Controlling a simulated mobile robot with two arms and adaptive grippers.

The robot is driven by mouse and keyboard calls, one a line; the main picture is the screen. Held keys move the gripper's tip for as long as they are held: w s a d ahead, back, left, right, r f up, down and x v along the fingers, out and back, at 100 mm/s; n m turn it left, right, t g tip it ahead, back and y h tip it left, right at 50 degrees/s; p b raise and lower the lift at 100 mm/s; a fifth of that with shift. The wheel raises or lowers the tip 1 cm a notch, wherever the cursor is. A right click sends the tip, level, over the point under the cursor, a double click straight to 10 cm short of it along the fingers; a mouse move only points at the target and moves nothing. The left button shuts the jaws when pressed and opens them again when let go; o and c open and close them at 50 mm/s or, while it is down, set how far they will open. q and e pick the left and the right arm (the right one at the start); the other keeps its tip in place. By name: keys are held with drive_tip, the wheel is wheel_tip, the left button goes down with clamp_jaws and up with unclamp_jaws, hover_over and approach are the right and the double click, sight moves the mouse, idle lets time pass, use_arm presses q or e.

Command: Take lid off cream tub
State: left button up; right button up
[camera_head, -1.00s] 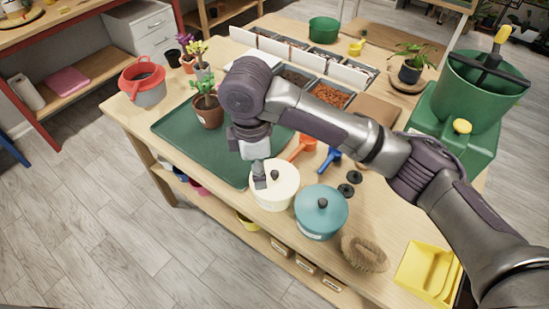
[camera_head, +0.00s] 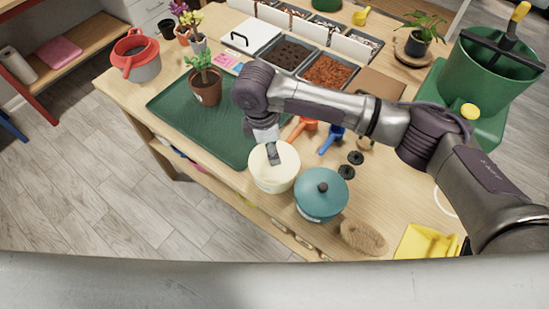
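The cream tub (camera_head: 274,182) stands at the front edge of the table, with its cream lid (camera_head: 288,160) seated on top. My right gripper (camera_head: 274,157) comes down from above onto the middle of the lid. Its dark fingertips cover the lid's knob, and I cannot tell whether they are closed on it. My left gripper is not in view; a large grey arm part crosses the bottom of the view.
A teal lidded tub (camera_head: 321,195) stands close on the right. Orange (camera_head: 302,127) and blue (camera_head: 331,139) tools lie behind. A green mat (camera_head: 190,118) with a potted plant (camera_head: 206,86) is on the left.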

wheel_tip(320, 180, down, 2)
drive_tip(key=shift+w+d+f, duration=0.1)
drive_tip(key=shift+f, duration=0.55)
drive_tip(key=c, duration=0.8)
clamp_jaws()
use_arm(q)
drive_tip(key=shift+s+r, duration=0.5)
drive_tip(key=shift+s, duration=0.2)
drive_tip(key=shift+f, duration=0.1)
use_arm(e)
drive_tip(key=shift+r, duration=0.15)
